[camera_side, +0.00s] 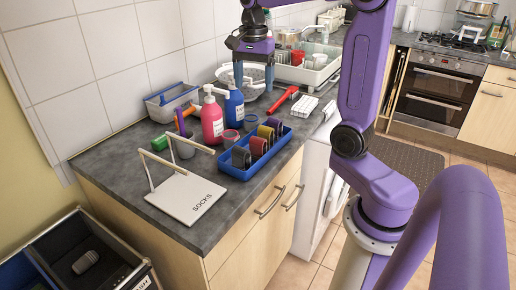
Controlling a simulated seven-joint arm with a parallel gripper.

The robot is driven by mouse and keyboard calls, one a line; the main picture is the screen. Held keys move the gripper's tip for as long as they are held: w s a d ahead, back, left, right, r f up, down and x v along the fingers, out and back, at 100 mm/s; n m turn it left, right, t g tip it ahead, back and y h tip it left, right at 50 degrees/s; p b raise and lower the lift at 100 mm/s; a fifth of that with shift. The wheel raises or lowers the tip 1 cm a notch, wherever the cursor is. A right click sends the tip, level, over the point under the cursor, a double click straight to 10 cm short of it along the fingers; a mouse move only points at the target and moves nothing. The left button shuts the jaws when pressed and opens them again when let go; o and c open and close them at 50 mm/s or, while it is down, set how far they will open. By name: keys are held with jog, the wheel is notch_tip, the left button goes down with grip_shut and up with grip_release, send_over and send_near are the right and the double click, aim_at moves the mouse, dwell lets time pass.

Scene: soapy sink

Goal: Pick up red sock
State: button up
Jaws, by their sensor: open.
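Several rolled socks stand in a row in a blue tray (226,168) on the grey counter. One of them looks red (258,146); it sits between a dark sock (241,157) and a yellowish one (266,134). My gripper (253,77) is open and points down, behind the tray in the picture and above the area of the round basin. It is apart from the socks, and nothing shows between its fingers. A white board lettered SOCKS (184,198), with a wooden-railed frame, stands at the counter's front left.
A pink bottle (212,122) and a blue bottle (234,108) stand behind the tray, left of my gripper. A red-handled item (283,100) and a white slatted rack (304,105) lie to the right. A dish rack (308,70) stands farther back. A dark bin (88,262) is below left.

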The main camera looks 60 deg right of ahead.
jog(key=d+m, duration=0.1)
send_over(256, 138)
notch_tip(256, 138, down, 12)
jog(key=shift+d+r, duration=0.1)
jog(key=shift+s+f, duration=0.15)
jog(key=shift+f, duration=1.15)
jog(key=shift+s+f, duration=0.15)
jog(key=shift+f, duration=1.15)
jog(key=c, duration=1.4)
jog(key=shift+r, duration=0.2)
